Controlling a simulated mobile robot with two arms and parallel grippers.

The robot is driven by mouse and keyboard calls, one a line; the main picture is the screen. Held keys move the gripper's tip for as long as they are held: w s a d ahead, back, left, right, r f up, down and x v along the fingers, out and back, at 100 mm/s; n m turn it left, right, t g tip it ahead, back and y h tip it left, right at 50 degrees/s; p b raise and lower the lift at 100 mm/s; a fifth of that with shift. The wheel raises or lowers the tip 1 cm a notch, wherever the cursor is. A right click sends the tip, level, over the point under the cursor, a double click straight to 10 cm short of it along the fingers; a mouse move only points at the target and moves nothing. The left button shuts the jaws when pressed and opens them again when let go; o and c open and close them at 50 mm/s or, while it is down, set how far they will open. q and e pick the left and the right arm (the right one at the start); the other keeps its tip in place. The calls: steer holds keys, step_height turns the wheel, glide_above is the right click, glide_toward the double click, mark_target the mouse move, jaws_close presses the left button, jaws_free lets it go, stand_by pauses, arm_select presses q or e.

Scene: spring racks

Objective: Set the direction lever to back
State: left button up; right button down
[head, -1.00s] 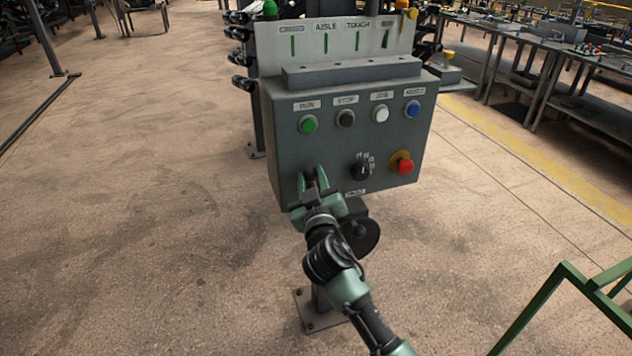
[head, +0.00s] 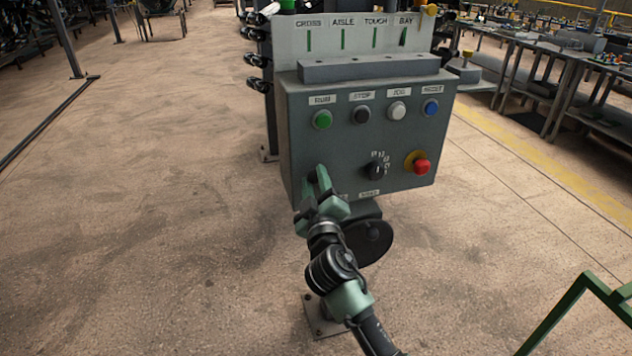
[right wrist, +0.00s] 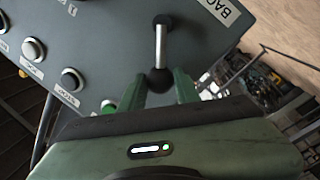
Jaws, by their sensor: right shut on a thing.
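A grey control box (head: 300,160) stands in front of me. The direction lever (right wrist: 161,48) shows in the right wrist view as a short silver rod with a black ball knob (right wrist: 160,81). A label whose visible part reads "BAC" (right wrist: 224,10) is at the upper right of it. My right gripper (head: 318,178) is at the lower left of the box's front, and its green fingers are on both sides of the knob in the right wrist view (right wrist: 160,90), shut on it. In the head view the gripper hides the lever. My left gripper is not in view.
A green button (head: 322,119), a black button, a white button and a blue button line the box's top. A black rotary selector (head: 377,170) and a red emergency stop (head: 421,167) are lower right. A dark round handwheel (head: 370,243) sits below the box.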

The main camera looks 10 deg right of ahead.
steer(key=shift+a, duration=0.1)
steer(key=c, duration=1)
jaws_free()
steer(key=shift+c, duration=0.2)
steer(key=s+a+f+b, duration=0.1)
steer(key=s, duration=0.6)
steer(key=shift+s, duration=0.35)
